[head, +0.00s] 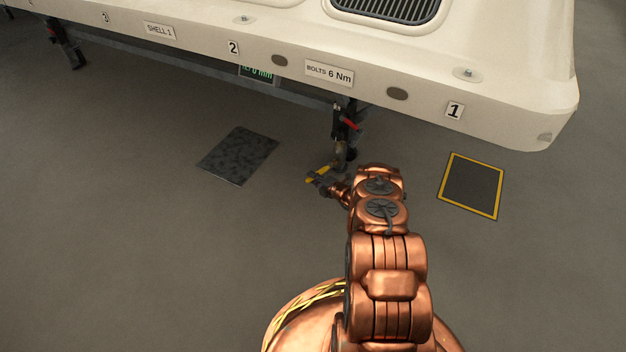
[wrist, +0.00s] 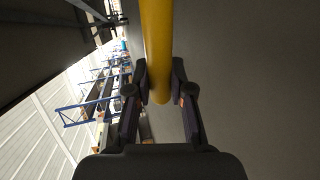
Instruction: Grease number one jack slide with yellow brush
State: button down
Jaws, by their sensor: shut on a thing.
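My gripper (wrist: 160,90) is shut on the yellow handle of the brush (wrist: 157,40), which runs up out of the wrist view. The brush's bristle end is out of the wrist view. In the head view the yellow brush (head: 318,173) shows small at my gripper (head: 324,182), low beside a dark jack (head: 341,135). The jack stands under the white shell, left of the number 1 label (head: 454,111), and has a red part (head: 350,122) near its top. I cannot tell whether the brush touches the jack's slide.
The white shell (head: 420,60) overhangs the jack, with a dark rail (head: 200,75) beneath it. A dark mottled mat (head: 238,155) lies on the floor at left, and a yellow-bordered dark square (head: 472,186) at right. Another jack (head: 68,45) stands far left. The nearer floor is clear.

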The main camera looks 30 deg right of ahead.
jog(key=shift+r, duration=0.1)
notch_tip(320, 180, up, 3)
jog(key=p, duration=0.4)
jog(key=shift+a, duration=0.1)
notch_tip(320, 180, up, 6)
jog(key=p, duration=0.6)
jog(key=shift+r, duration=0.1)
notch_tip(320, 180, down, 10)
jog(key=b, duration=1)
jog(key=shift+r, duration=0.2)
jog(key=shift+r+p, duration=4.4)
jog(key=shift+r, duration=0.4)
jog(key=f+b, duration=0.4)
jog(key=b, duration=0.1)
jog(key=f+b, duration=0.4)
jog(key=f, duration=0.1)
jog(key=shift+d+f+b, duration=0.2)
jog(key=shift+f+b, duration=0.1)
jog(key=shift+b, duration=0.1)
jog(key=shift+r, duration=0.1)
jog(key=shift+a, duration=0.15)
